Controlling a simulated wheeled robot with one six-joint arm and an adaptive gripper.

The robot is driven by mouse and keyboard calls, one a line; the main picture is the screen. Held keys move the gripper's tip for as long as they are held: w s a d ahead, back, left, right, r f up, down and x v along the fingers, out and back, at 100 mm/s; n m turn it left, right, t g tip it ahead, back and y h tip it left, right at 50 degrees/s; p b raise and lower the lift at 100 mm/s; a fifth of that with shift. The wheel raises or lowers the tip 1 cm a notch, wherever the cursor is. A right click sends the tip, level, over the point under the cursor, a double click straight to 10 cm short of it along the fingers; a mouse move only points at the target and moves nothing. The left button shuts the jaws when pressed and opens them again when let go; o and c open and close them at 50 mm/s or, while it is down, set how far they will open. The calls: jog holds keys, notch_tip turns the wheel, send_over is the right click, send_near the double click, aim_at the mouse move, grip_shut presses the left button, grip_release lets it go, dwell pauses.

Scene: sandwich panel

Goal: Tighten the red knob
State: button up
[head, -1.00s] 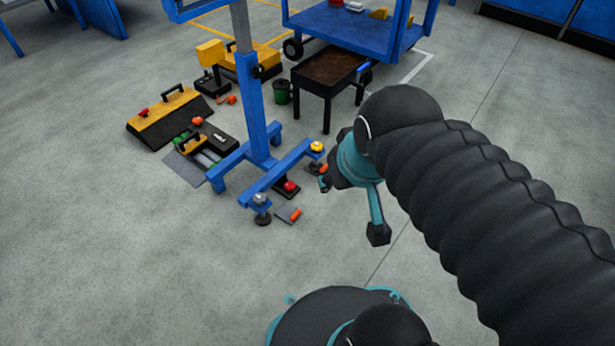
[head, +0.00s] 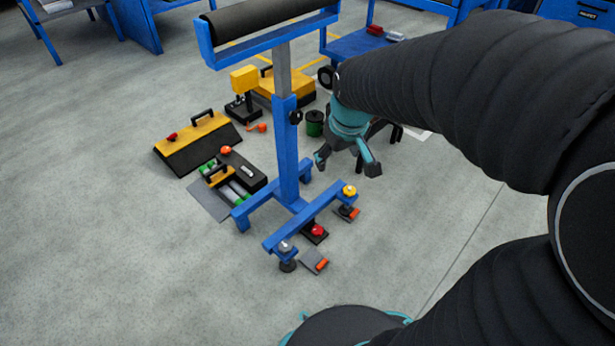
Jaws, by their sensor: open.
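A red knob (head: 317,230) sits low on a small black base on the floor, beside the front bar of the blue stand (head: 287,150). A red-orange knob (head: 226,150) tops a black case, and a small red part (head: 172,136) is on a yellow-and-black toolbox. My gripper (head: 346,166) is open and empty, right of the stand's post, with its fingers spread. It appears above the yellow knob (head: 349,190) at the bar's right end and apart from the red knob. Its height above the floor is hard to judge.
A silver knob (head: 285,246) is at the bar's left end. Orange-tipped grey pieces (head: 314,261) lie nearby. A roller (head: 262,16) tops the stand. Front and left floor is clear.

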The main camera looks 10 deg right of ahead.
jog(key=w+f+n+g+p, duration=0.1)
jog(key=w+f+n, duration=0.1)
jog(key=w+f, duration=0.65)
jog(key=n+g+p, duration=0.3)
jog(key=n, duration=0.1)
send_over(317, 230)
notch_tip(317, 230, down, 28)
notch_tip(317, 230, down, 14)
jog(key=shift+w+d+r, duration=0.1)
jog(key=c, duration=1.2)
jog(key=shift+o, duration=0.2)
jog(key=shift+b, duration=0.3)
